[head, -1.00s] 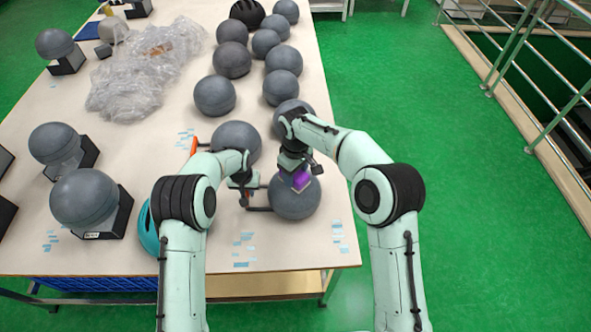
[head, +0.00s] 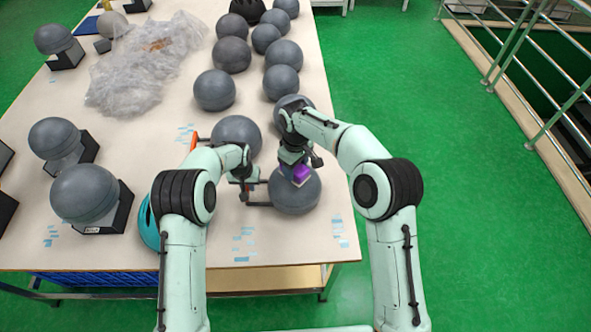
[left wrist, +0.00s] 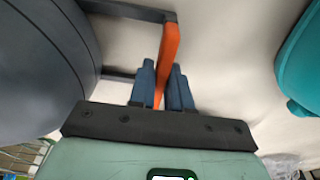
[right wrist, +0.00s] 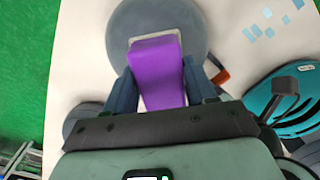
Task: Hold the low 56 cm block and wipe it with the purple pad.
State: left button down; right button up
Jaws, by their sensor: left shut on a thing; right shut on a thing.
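The low block is a round grey ball (head: 301,203) near the table's front right corner, with a dark side frame and an orange grip bar (left wrist: 168,52). My left gripper (head: 247,186) is shut on that bar, left of the ball; the left wrist view shows the bar between its fingers (left wrist: 162,78). My right gripper (head: 293,160) is shut on the purple pad (head: 301,174), over the ball's upper side. In the right wrist view the pad (right wrist: 158,70) lies against or just over the grey ball (right wrist: 135,22); I cannot tell if they touch. The pad hides part of the ball.
Another grey ball (head: 237,132) with an orange bar stands close behind. A teal helmet (head: 150,228) lies left of my left arm. More grey balls and crumpled clear plastic (head: 140,75) fill the table further back. The right table edge is near.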

jog(key=shift+w+d+f, duration=0.1)
jog(key=shift+w+f, duration=0.05)
jog(key=shift+w, duration=1.15)
jog(key=shift+w+d, duration=0.1)
jog(key=shift+w, duration=0.65)
notch_tip(320, 180, up, 7)
pick_arm(q)
jog(key=c, duration=1)
grip_release()
